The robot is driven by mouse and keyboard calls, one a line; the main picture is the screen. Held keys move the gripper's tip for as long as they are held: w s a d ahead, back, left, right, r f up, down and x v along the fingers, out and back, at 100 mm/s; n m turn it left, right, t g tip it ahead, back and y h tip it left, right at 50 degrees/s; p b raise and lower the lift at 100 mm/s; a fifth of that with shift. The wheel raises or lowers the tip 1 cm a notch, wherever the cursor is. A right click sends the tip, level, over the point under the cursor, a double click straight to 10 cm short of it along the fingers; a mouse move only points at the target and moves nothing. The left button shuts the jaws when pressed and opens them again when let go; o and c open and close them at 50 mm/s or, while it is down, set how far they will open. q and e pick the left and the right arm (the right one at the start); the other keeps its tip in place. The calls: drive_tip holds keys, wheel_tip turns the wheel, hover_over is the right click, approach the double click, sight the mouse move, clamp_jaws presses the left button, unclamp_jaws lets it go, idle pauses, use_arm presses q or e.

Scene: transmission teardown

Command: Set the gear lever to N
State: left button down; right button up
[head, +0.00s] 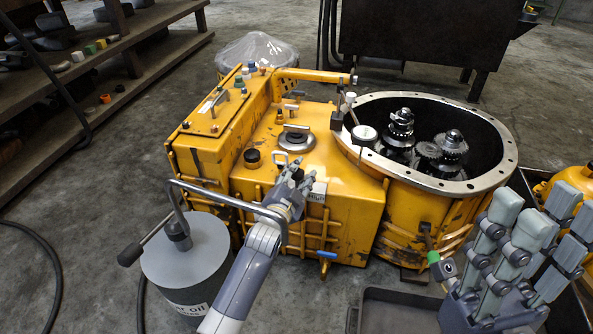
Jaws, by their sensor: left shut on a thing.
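The yellow transmission (340,205) stands on the floor in the middle of the head view. My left gripper (291,182) is at the front upper edge of its housing, beside a small plate that seems to read "High" (317,190). It is shut on what appears to be the gear lever, which its fingers mostly hide. A small metal loop (283,158) shows just above the fingers. The lever's exact setting cannot be told. My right gripper (545,218) is at the lower right with its fingers spread, open and empty.
A grey oil drum (188,262) with a bent metal pipe stands close to my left arm. The round bell housing (440,187) is open, with gears inside. A dark tray (400,312) lies in front. Shelves (130,50) stand at the left.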

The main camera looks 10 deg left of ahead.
use_arm(q)
drive_tip(key=shift+a+f, duration=0.1)
drive_tip(key=shift+a, duration=0.1)
drive_tip(key=c, duration=1.2)
unclamp_jaws()
drive_tip(key=shift+s, duration=0.6)
drive_tip(key=s, duration=0.3)
drive_tip(key=s+a, duration=0.1)
drive_tip(key=s, duration=0.6)
drive_tip(key=shift+s+a+r, duration=0.3)
drive_tip(key=shift+s+r, duration=0.05)
